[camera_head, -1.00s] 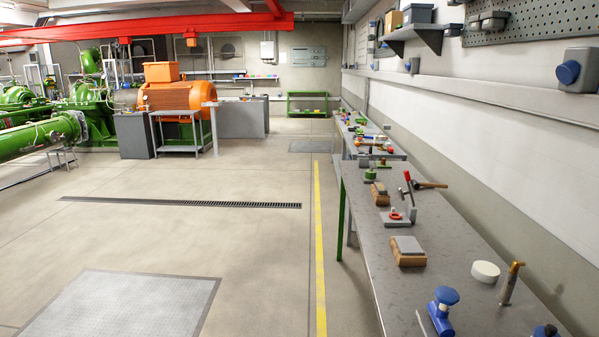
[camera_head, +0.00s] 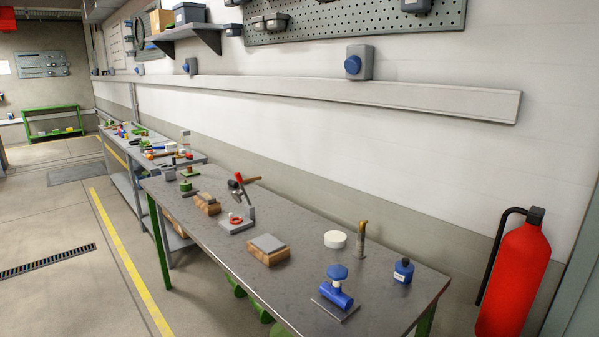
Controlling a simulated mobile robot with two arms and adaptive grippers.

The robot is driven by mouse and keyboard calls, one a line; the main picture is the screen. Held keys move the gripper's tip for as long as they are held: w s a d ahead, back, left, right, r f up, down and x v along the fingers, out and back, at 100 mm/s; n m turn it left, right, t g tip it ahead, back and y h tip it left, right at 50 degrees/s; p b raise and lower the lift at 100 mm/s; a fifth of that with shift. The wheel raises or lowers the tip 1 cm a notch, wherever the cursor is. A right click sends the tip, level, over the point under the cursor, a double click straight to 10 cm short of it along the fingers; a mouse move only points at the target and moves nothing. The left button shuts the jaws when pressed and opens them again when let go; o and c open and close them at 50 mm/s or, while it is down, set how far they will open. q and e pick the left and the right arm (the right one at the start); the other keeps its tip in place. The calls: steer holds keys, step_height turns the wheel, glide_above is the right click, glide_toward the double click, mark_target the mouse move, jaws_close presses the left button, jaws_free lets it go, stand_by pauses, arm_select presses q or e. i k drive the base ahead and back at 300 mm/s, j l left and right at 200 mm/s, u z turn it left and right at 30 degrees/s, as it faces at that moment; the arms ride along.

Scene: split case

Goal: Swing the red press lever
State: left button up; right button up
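The press (camera_head: 237,222) with the red lever stands on the near grey workbench (camera_head: 310,233), left of its middle. Its red lever (camera_head: 238,178) sticks up at the top of the press, tilted. A red ring (camera_head: 235,218) shows at the press base. A hammer-like tool with a brown handle lies just behind it, partly hidden. Neither of my grippers is in view.
A wood block with a grey plate (camera_head: 268,248), a white round puck (camera_head: 335,239), a blue valve (camera_head: 337,288) and a blue bottle (camera_head: 403,271) stand on the bench. A red fire extinguisher (camera_head: 515,275) is at the right. Floor left of the bench is clear.

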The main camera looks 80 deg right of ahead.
mark_target(237, 197)
steer(key=i+l+z, duration=0.3)
steer(key=i+z, duration=0.15)
steer(key=i+l+z, duration=0.15)
steer(key=i+z, duration=0.7)
steer(key=i+j+z, duration=0.25)
steer(key=i+z, duration=0.15)
steer(key=i, duration=0.1)
